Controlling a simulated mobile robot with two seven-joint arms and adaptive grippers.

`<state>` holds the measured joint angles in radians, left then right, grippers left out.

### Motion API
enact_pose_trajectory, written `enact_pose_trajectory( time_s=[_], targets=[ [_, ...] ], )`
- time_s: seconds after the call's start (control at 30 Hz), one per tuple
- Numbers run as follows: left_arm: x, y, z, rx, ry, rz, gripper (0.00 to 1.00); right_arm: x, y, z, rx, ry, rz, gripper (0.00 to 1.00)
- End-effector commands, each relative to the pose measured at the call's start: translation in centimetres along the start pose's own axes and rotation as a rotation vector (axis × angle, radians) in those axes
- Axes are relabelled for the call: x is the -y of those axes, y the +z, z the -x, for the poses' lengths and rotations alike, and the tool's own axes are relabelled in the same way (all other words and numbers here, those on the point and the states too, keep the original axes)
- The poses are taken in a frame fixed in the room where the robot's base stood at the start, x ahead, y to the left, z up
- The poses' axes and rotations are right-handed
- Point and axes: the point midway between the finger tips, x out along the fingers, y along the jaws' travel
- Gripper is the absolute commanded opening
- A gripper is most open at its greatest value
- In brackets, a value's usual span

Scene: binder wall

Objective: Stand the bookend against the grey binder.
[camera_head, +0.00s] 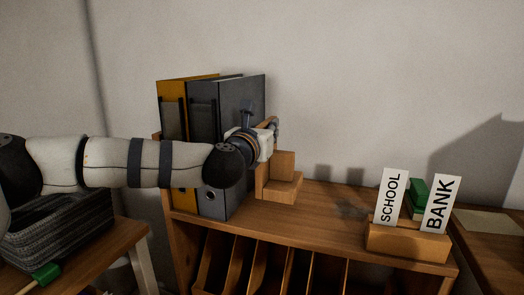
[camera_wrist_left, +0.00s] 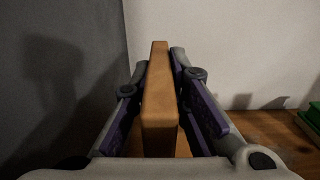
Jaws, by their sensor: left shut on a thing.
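The wooden L-shaped bookend (camera_head: 280,187) is upright, just right of the grey binder (camera_head: 211,120), with its foot pointing right. My left gripper (camera_head: 273,135) reaches across in front of the binders and is shut on the bookend's upright plate. In the left wrist view the plate (camera_wrist_left: 160,100) stands between both purple-padded fingers (camera_wrist_left: 160,95). The grey binder's side (camera_wrist_left: 55,90) is at left there, with a gap to the plate. I cannot tell whether the foot touches the shelf top. My forearm hides part of the binders. My right gripper is not in view.
A yellow binder (camera_head: 172,92) stands left of the grey one. The shelf top (camera_head: 325,212) is clear up to a wooden block (camera_head: 405,242) holding SCHOOL (camera_head: 390,197) and BANK (camera_head: 440,203) cards. A dark basket (camera_head: 60,235) sits on a table at left.

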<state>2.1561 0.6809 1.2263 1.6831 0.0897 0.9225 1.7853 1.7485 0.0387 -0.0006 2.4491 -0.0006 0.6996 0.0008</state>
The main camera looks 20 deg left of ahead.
Motion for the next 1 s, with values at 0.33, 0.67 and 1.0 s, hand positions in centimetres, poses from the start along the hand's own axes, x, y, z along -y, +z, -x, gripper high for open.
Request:
enact_pose_trajectory(
  time_s=[0.33, 0.67, 1.0],
  targets=[
    [-1.9, -2.4, -1.2, 0.003, 0.002, 0.002, 0.00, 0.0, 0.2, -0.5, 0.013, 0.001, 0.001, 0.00],
    [-1.7, -5.1, -1.1, 0.007, 0.001, 0.001, 0.00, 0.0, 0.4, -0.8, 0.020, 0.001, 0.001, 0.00],
    [-1.7, -5.5, -1.2, 0.005, 0.000, 0.002, 0.00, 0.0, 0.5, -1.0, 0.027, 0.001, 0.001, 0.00]
  ],
)
